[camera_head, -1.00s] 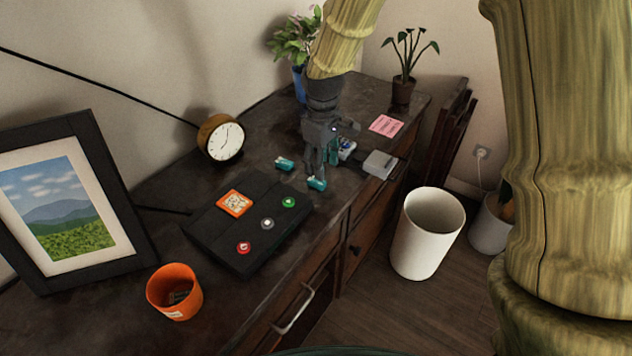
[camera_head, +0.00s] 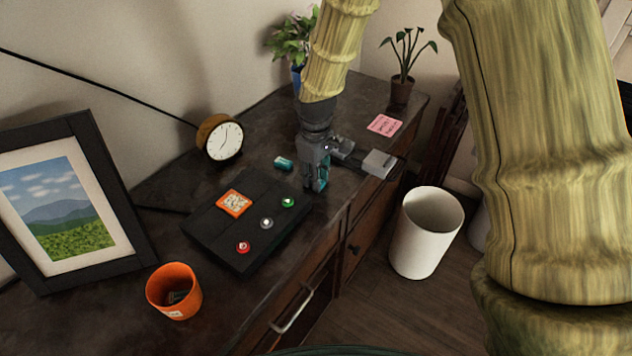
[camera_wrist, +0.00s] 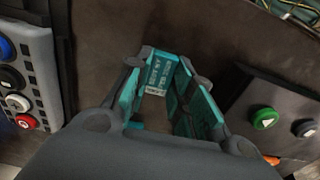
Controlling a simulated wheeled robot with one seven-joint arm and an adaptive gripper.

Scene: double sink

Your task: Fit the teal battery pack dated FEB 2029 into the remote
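My gripper (camera_head: 317,185) points down at the desk, right of the black panel. In the wrist view its fingertips (camera_wrist: 164,72) are on either side of a teal battery pack (camera_wrist: 160,75). Its printed label is too small to read, and I cannot tell whether the fingers press on it. In the head view the fingers mostly hide this pack. A second teal pack (camera_head: 284,163) lies apart, just left of the gripper. A grey remote with blue, black, white and red buttons (camera_wrist: 22,85) shows at the left of the wrist view; in the head view my gripper partly hides that area.
The black panel (camera_head: 205,236) has green, grey and red buttons and an orange picture. A light grey box (camera_head: 380,163) sits at the desk's right edge. A clock (camera_head: 222,138), pink note (camera_head: 384,125), orange cup (camera_head: 174,290) and picture frame (camera_head: 105,165) stand around. A white bin (camera_head: 425,235) is on the floor.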

